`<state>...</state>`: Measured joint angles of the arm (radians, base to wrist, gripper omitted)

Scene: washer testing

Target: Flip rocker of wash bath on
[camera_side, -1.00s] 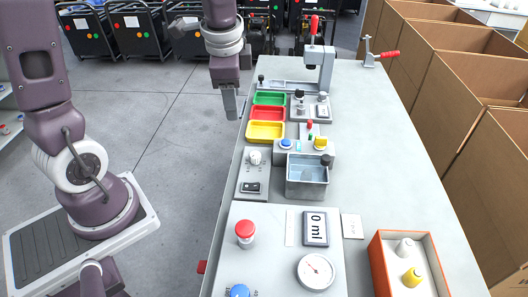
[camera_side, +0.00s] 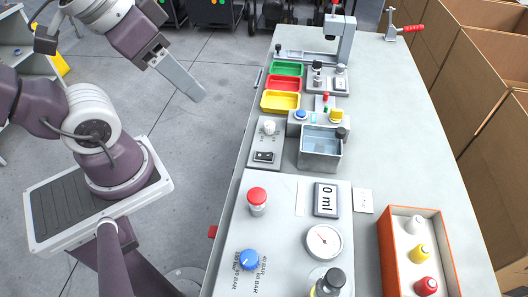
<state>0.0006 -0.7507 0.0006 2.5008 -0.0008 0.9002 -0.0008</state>
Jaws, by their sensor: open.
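The wash bath (camera_side: 321,150) is a grey open basin with pale blue liquid inside, near the middle of the table. A small grey panel (camera_side: 258,143) lies just left of it. The panel carries a white knob (camera_side: 269,128) and a black rocker switch (camera_side: 264,156) with small white markings. The rocker's tilt is too small to tell. My gripper (camera_side: 197,92) is open and empty, left of the table edge and above the floor, well clear of the panel. The fingers overlap from this side, so the gap between them is hidden.
Yellow (camera_side: 281,101), red and green trays lie behind the bath. A unit with blue and yellow buttons adjoins it. In front is a plate with a red button (camera_side: 257,196), blue knob and gauge (camera_side: 323,241). An orange box (camera_side: 391,260) holds bottles.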

